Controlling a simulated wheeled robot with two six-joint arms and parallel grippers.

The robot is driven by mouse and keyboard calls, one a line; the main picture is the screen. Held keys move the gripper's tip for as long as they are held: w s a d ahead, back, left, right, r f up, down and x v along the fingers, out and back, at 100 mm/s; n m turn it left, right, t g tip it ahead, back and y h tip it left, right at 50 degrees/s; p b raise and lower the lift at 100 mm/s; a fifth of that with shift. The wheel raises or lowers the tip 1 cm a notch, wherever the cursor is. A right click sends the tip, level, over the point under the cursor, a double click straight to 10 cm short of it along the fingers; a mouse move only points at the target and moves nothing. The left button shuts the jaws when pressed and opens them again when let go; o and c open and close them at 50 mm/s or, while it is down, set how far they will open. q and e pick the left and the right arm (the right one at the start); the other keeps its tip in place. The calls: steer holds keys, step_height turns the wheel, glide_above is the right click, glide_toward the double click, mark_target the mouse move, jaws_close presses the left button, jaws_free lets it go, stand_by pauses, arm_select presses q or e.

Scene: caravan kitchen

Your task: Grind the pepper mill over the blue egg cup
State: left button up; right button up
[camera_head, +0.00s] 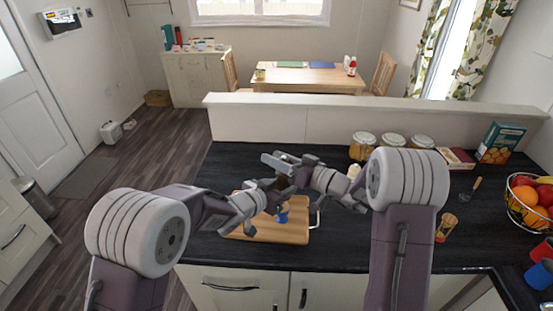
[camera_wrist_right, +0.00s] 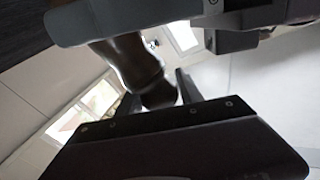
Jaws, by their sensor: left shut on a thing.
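The blue egg cup (camera_head: 283,213) stands on the wooden board (camera_head: 295,235) on the dark worktop. My left gripper (camera_head: 278,184) and my right gripper (camera_head: 287,165) meet just above and behind it in the head view, with the left one lower. A dark brown turned wooden piece, which looks like the pepper mill (camera_wrist_right: 140,65), shows between the gripper parts in the right wrist view. In the head view the mill is hidden by the grippers. My left gripper is shut on it. I cannot tell whether the right gripper is closed on the mill.
Several glass jars (camera_head: 362,146) stand at the back against the low partition (camera_head: 300,123). On the right are an orange-and-teal box (camera_head: 500,142), a fruit basket (camera_head: 530,200), a small brown-and-red container (camera_head: 446,227) and coloured mugs (camera_head: 540,274). The worktop left of the board is clear.

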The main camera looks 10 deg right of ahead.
steer(key=shift+o, duration=0.9)
steer(key=v, duration=1.2)
step_height(320, 180, up, 7)
